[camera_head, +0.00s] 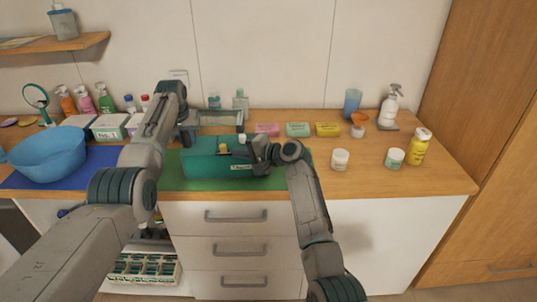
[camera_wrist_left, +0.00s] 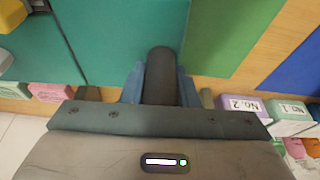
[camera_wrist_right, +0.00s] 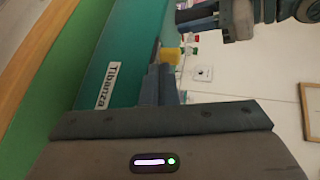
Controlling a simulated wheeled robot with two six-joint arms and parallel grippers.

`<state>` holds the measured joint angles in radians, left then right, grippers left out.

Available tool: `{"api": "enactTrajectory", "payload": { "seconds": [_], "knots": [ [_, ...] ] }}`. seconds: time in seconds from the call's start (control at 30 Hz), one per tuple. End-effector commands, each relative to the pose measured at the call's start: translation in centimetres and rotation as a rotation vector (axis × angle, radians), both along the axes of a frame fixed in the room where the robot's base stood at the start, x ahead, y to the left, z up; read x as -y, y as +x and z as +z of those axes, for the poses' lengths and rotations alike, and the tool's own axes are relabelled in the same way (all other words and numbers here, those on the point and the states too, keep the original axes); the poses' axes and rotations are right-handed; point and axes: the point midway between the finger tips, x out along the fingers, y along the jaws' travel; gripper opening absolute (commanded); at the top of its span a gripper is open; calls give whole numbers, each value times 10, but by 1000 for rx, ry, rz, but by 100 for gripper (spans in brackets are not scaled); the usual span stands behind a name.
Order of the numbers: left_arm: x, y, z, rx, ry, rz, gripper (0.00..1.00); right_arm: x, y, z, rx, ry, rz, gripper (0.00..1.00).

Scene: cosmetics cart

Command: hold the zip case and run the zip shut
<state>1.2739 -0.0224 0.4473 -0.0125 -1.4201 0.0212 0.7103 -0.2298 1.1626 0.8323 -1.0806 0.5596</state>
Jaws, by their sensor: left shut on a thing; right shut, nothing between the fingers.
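The teal zip case (camera_head: 200,168) stands on the green mat at the middle of the counter. Its white label reads "Tibanza" in the right wrist view (camera_wrist_right: 107,87). My left gripper (camera_head: 188,135) is shut on the case at its left part; the case (camera_wrist_left: 110,40) fills much of the left wrist view. My right gripper (camera_head: 255,155) is shut and empty close to the case's upper right edge; its fingertips (camera_wrist_right: 160,80) are beside the case wall. A yellow item (camera_wrist_right: 170,54) shows just beyond these fingertips. The zip pull cannot be made out.
A blue bowl (camera_head: 45,155) stands on a blue mat at the left. White jars (camera_head: 340,160) and a yellow bottle (camera_head: 419,147) stand right. The counter front right is clear.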

Motion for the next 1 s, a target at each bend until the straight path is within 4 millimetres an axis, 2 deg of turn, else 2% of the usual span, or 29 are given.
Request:
{"api": "enactTrajectory", "payload": {
  "seconds": [0.07, 0.3, 0.5, 0.7, 0.93, 0.97, 1.0],
  "knots": [
    [0, 0, 0, 1, 0, 1, 0, 18, -10, -2, -1, -3, -4, 0],
    [0, 0, 0, 1, 0, 1, 0, 62, -38, 16, 0, -3, -3, 0],
    [0, 0, 1, 1, 0, 1, 0, 86, -54, 26, 0, -2, -3, 0],
    [-1, 0, 1, 1, 0, 1, 0, 94, -60, 29, -2, -1, 0, 0],
    [-1, 0, 1, 2, 0, 1, 0, 94, -60, 29, -1, 0, 0, 0],
    [-1, 0, 1, 2, 0, 1, 33, 94, -60, 29, -1, 0, 0, 0],
    [-1, 0, 1, 1, 0, 1, 40, 94, -60, 29, -1, 0, 0, 0]
  ]
}}
